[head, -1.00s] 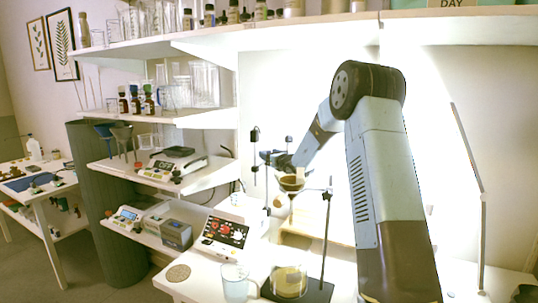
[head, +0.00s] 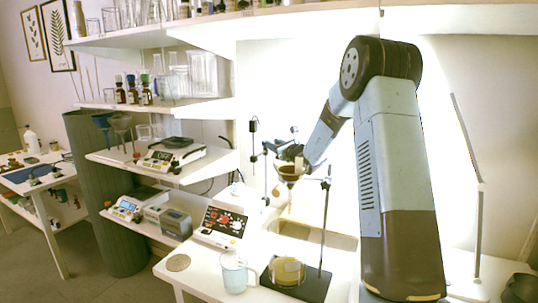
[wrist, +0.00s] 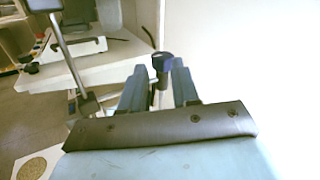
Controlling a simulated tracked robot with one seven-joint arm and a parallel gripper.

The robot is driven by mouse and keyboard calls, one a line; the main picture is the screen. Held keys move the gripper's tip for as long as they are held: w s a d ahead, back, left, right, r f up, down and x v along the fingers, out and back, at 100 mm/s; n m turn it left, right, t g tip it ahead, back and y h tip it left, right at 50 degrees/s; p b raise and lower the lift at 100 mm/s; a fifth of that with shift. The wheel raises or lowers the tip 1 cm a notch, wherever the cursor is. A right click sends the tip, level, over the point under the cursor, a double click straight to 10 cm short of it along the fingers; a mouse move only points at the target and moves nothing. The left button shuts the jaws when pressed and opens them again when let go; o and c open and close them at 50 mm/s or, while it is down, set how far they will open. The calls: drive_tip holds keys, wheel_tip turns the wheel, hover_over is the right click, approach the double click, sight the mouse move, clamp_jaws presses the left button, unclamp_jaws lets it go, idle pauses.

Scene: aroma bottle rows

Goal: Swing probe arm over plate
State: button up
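My gripper (head: 287,151) is at a thin stand on the white bench, near a funnel-like cup (head: 291,172). In the wrist view its two blue fingers (wrist: 160,85) are apart. A thin upright with black clamps (head: 254,140) stands left of the gripper. I cannot tell which part is the probe arm. A device with a dark top plate (head: 180,143) sits on the left shelf.
A jug of clear liquid (head: 235,272) stands left of the base plate. A tall rod (head: 325,225) rises beside the funnel. Shelves of glassware fill the upper left.

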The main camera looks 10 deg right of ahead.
drive_tip(key=s+n+g+y, duration=0.1)
drive_tip(key=n, duration=0.3)
drive_tip(key=s+d+r+n+g+y, duration=0.1)
drive_tip(key=n, duration=0.3)
drive_tip(key=s+d+n+g+y, duration=0.1)
drive_tip(key=n, duration=0.3)
drive_tip(key=shift+d+r+g+y, duration=0.15)
drive_tip(key=shift+d+g+y, duration=0.15)
drive_tip(key=shift+y, duration=0.1)
clamp_jaws()
drive_tip(key=s+d+f+n+g, duration=0.2)
drive_tip(key=s+d+n+g, duration=0.25)
drive_tip(key=n, duration=0.45)
drive_tip(key=w+a+f+n, duration=0.1)
drive_tip(key=w+a+f, duration=0.2)
drive_tip(key=w+a, duration=0.3)
drive_tip(key=shift+w+a+y, duration=0.3)
drive_tip(key=shift+a, duration=2.1)
drive_tip(key=shift+d+f, duration=0.15)
drive_tip(key=shift+d, duration=0.05)
drive_tip(key=shift+w, duration=0.1)
